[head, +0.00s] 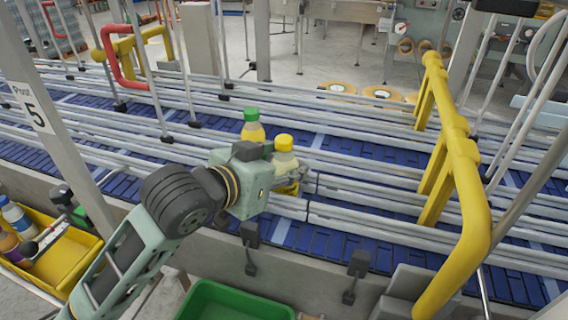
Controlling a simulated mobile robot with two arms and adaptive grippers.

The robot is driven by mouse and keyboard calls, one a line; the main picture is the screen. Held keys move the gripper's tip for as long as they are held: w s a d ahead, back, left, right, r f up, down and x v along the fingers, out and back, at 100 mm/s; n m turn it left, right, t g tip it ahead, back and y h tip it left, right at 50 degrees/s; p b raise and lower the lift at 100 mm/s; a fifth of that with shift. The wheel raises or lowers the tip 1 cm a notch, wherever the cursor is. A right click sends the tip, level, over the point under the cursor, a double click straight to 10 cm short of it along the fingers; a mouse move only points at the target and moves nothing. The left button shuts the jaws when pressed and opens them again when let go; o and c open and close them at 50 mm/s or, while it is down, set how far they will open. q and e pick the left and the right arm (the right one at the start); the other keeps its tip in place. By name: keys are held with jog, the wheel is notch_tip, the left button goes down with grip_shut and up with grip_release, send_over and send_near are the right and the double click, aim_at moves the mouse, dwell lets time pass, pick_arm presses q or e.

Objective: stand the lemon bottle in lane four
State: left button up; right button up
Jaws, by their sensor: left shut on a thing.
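My left gripper (290,186) is over the near part of the blue conveyor (345,226). It is shut on a bottle with a yellow cap and pale yellow body (284,162), which looks like the lemon bottle. The bottle is upright; its lower part is hidden by the gripper, so I cannot tell whether it touches the belt. Behind and left of it, a green-capped bottle with a yellow body (253,132) stands among the rails, its bottom hidden by my arm. Metal rails (400,199) divide the belt into lanes. My right gripper is not in view.
A thick yellow guard frame (465,180) rises over the belt at the right. A yellow crate (73,257) with bottles is at the lower left. A green crate (270,304) is below the belt's near edge.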

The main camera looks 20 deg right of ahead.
pick_arm(q)
jog(key=shift+f, duration=0.1)
jog(key=o, duration=1.1)
jog(key=shift+c, duration=0.2)
jog(key=o, duration=0.3)
jog(key=shift+r, duration=0.2)
jog(key=shift+s+a, duration=0.15)
jog(key=shift+a, duration=0.15)
jog(key=shift+b+v, duration=1.45)
jog(key=shift+v, duration=4.2)
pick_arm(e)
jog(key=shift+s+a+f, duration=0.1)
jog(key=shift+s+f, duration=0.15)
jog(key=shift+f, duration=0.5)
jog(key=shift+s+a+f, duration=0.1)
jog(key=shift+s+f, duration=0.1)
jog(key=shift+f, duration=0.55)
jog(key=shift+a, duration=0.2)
